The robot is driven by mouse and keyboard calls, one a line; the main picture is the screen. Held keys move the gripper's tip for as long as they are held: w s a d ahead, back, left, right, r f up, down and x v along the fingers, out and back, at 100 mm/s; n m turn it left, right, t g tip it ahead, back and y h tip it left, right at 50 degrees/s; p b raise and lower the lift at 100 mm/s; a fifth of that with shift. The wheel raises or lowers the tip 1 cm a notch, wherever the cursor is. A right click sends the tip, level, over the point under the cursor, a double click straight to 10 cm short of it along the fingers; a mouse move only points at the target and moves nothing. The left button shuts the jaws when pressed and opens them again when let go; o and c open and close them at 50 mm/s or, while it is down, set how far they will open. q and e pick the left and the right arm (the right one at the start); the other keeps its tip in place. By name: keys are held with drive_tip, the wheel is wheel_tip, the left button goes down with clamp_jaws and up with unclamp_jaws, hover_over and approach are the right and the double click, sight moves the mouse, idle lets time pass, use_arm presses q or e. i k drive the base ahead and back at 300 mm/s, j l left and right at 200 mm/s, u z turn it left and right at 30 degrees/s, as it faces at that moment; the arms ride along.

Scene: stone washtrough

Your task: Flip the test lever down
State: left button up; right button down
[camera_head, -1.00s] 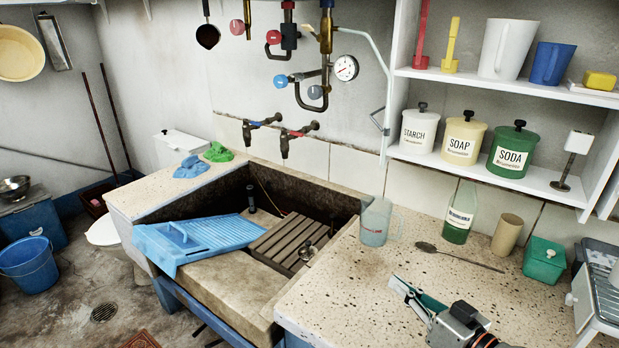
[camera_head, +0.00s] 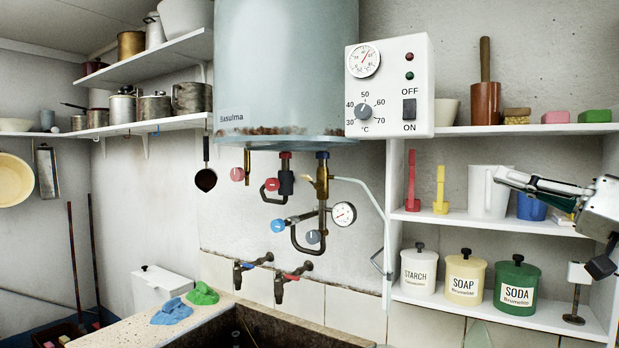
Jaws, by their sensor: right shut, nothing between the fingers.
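Under the grey water heater (camera_head: 287,70), a vertical brass pipe fitting (camera_head: 322,180) carries a small brass-coloured lever (camera_head: 308,178) on its left side, which looks like the test lever. It is small, and its exact tilt is hard to tell. My right gripper (camera_head: 500,178) comes in from the right edge, shut and empty, fingers pointing left. It shows in front of the white jug on the shelf, well to the right of the lever and apart from it. My left gripper is out of view.
A white control box (camera_head: 390,86) with dial and switch sits at the heater's right. A pressure gauge (camera_head: 343,215) and a bent grey pipe (camera_head: 375,205) are beside the fitting. The right-hand shelf (camera_head: 480,221) holds jugs and jars. Taps (camera_head: 292,278) sit below.

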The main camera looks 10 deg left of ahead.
sight(307, 177)
drive_tip(key=i+j+u, duration=0.3)
drive_tip(key=i+j, duration=0.35)
drive_tip(key=i, duration=0.15)
